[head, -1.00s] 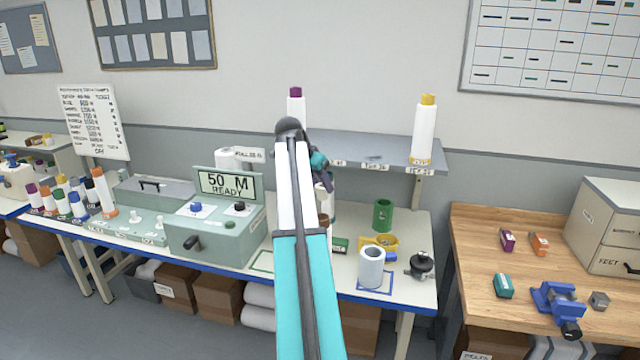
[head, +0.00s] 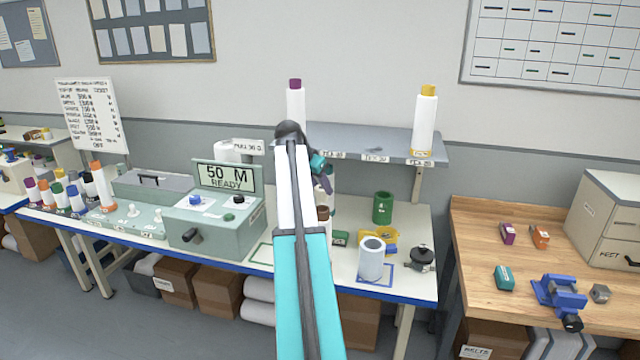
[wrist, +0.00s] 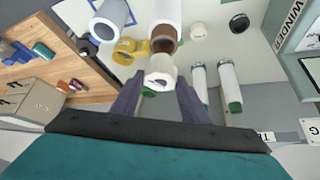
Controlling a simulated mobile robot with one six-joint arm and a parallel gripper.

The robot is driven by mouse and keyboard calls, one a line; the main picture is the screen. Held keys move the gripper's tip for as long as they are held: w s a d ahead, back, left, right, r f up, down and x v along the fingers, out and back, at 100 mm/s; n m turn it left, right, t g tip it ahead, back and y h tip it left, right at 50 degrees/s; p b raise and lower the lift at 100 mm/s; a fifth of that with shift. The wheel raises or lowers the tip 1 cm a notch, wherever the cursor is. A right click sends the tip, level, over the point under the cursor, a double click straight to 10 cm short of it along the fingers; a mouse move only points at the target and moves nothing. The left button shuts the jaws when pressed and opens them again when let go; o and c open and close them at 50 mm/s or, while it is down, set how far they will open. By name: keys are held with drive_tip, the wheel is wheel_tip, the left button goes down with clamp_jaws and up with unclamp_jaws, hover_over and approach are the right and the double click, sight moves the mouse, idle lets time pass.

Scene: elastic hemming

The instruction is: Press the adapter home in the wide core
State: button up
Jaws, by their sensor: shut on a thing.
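My gripper (wrist: 157,92) shows in the wrist view with its two dark fingers closed around a short white piece with a green end (wrist: 159,72). It holds the piece over the bench; I cannot tell from its look whether it is the adapter. A wide light-grey tube with an open bore (head: 372,259) stands upright on a blue-outlined square at the bench's front right. It also shows in the wrist view (wrist: 113,16), apart from my gripper. A brown-ended cylinder (wrist: 166,38) stands just beyond the held piece.
A yellow holder (head: 389,235), a green cup (head: 383,207) and a black knobbed piece (head: 421,258) surround the grey tube. The green winder box (head: 213,222) stands left. A shelf (head: 375,144) carries white rolls at the back. A wooden bench (head: 525,260) with a blue vise is right.

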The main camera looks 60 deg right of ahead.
sight(317, 196)
drive_tip(key=shift+f+b, duration=0.35)
drive_tip(key=shift+f, duration=0.65)
drive_tip(key=shift+f, duration=0.6)
idle(1.0)
drive_tip(key=shift+f, duration=1.2)
idle(1.3)
drive_tip(key=o, duration=1)
drive_tip(key=shift+c, duration=0.2)
drive_tip(key=shift+a, duration=0.1)
drive_tip(key=b+v, duration=0.4)
drive_tip(key=v, duration=0.9)
drive_tip(key=shift+r, duration=0.4)
drive_tip(key=shift+w+a, duration=0.1)
